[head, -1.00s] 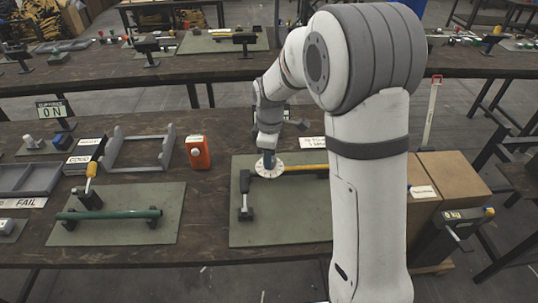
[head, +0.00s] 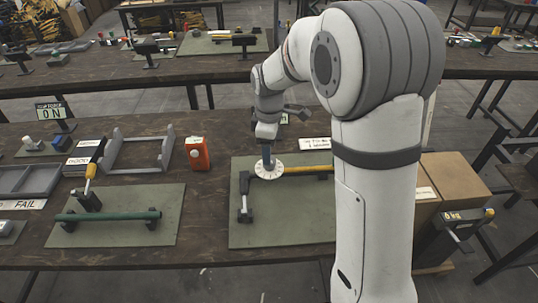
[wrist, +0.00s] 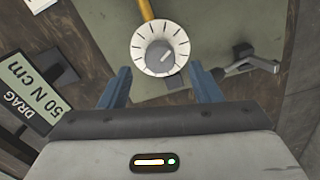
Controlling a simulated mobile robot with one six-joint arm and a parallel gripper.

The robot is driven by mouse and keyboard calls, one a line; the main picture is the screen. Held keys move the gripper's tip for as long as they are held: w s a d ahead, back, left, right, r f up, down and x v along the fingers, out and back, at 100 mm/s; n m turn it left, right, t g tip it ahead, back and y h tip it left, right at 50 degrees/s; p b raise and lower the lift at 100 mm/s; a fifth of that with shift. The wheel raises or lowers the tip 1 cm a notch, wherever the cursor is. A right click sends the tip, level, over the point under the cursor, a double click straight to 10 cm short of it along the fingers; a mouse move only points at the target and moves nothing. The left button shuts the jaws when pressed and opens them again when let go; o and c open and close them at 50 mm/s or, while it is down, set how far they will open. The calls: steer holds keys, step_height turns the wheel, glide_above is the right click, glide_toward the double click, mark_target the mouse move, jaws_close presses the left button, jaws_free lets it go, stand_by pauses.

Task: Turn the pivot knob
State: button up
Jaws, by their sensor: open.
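The pivot knob is a grey knob (wrist: 160,55) with a light pointer line, at the centre of a white dial with black tick marks (wrist: 143,36). In the head view the white dial (head: 277,173) sits over the green mat, at the left end of a yellow bar. My gripper (wrist: 160,70) is open, with one blue finger on each side of the dial in the wrist view. In the head view my gripper (head: 267,157) points down over the dial and hides part of it. I cannot tell the height gap between fingertips and knob.
A grey lever-like part (wrist: 250,66) lies right of the fingers in the wrist view. A sign reading DRAG 50 N cm (wrist: 35,82) stands at left. In the head view an orange box (head: 197,153) and cardboard boxes (head: 455,185) flank the mat (head: 280,228).

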steer(key=shift+r, duration=2.15)
